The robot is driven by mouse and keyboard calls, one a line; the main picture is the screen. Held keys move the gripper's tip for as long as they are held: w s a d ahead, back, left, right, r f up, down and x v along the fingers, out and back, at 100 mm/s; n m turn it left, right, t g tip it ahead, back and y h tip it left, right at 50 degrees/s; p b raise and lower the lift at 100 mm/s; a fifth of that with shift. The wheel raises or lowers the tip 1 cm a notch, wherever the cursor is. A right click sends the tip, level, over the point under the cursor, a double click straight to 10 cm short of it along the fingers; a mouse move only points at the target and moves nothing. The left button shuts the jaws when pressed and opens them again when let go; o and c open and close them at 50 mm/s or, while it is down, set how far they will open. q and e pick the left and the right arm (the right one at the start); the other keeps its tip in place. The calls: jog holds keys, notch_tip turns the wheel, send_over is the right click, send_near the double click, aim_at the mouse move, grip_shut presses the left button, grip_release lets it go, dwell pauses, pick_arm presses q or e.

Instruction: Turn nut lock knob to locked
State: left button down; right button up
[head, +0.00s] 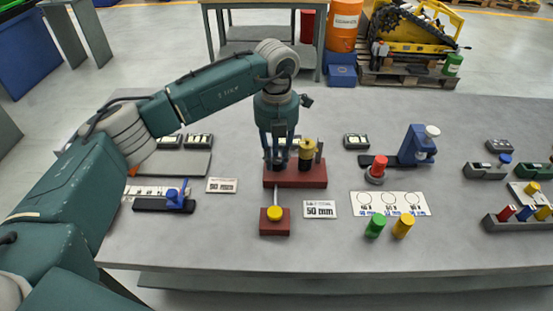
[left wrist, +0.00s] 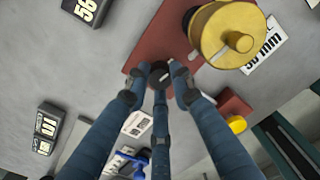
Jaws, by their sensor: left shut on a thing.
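A dark red block (head: 312,179) stands near the middle of the table, with a brass-yellow round part (head: 307,150) on its right. My left gripper (head: 278,160) points down over the left part of this block. In the left wrist view its three fingers close around a small black knob (left wrist: 159,72), which I take to be the nut lock knob. A pale line shows on the knob's top. The gripper (left wrist: 160,80) is shut on it. The fingers hide part of the knob, and I cannot read any lock marking. My right gripper is not in view.
A smaller red block with a yellow knob (head: 274,213) and upright rod is just in front. A 50 mm card (head: 320,209) lies beside it. A blue stand (head: 414,146), red knob (head: 379,164), green cylinder (head: 375,226) and yellow cylinder (head: 403,227) are to the right.

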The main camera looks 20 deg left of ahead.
aim_at(276, 161)
pick_arm(q)
jog(key=shift+n, duration=1.2)
jog(key=c, duration=1.5)
grip_release()
jog(key=shift+r, duration=0.15)
notch_tip(276, 161, up, 12)
jog(key=shift+f, duration=0.1)
